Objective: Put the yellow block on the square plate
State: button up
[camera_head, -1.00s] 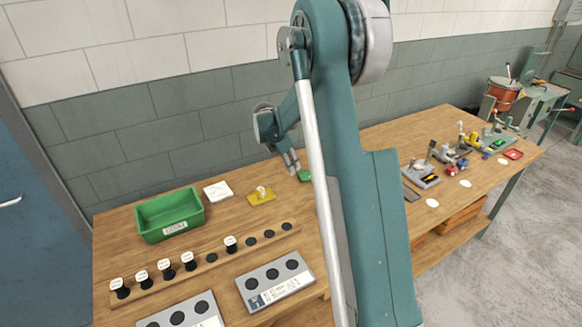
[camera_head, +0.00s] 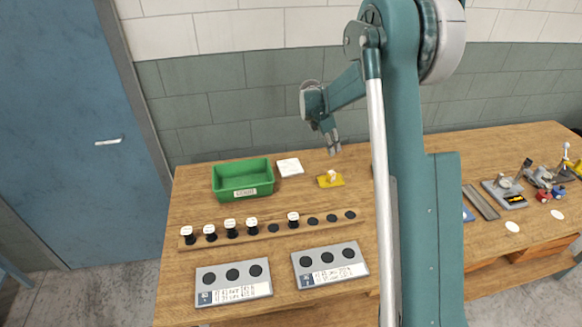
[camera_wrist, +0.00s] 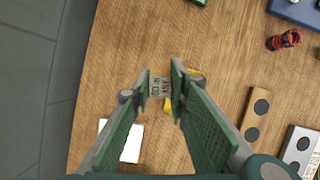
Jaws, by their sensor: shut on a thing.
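A yellow piece (camera_head: 326,183) lies flat on the table in the head view, with a small cream block (camera_head: 332,175) on top. The white square plate (camera_head: 289,167) lies left of it; in the wrist view the plate (camera_wrist: 131,142) is at lower left. My gripper (camera_head: 334,151) points down in the air above the yellow piece. Yellow (camera_wrist: 168,105) shows behind the fingertips, mostly hidden. I cannot tell if the lettered block is the cream one.
A green bin (camera_head: 242,181) stands left of the plate. A wooden rack (camera_head: 270,236) with white-topped pegs runs across the front, before two grey trays (camera_head: 233,283). Fixtures (camera_head: 505,190) stand at the right. My arm hides part of the table.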

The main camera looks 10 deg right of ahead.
jog(key=r+n, duration=0.1)
jog(key=n, duration=0.1)
send_over(293, 165)
jog(key=a, duration=0.2)
jog(key=shift+s+d+t+p, duration=0.2)
jog(key=shift+s+t+p, duration=0.1)
jog(key=shift+s+t, duration=0.1)
jog(key=shift+f, duration=3.1)
jog(key=shift+f, duration=1.85)
jog(key=shift+f, duration=0.15)
jog(key=o, duration=0.5)
jog(key=shift+c, duration=0.2)
jog(key=o, duration=0.4)
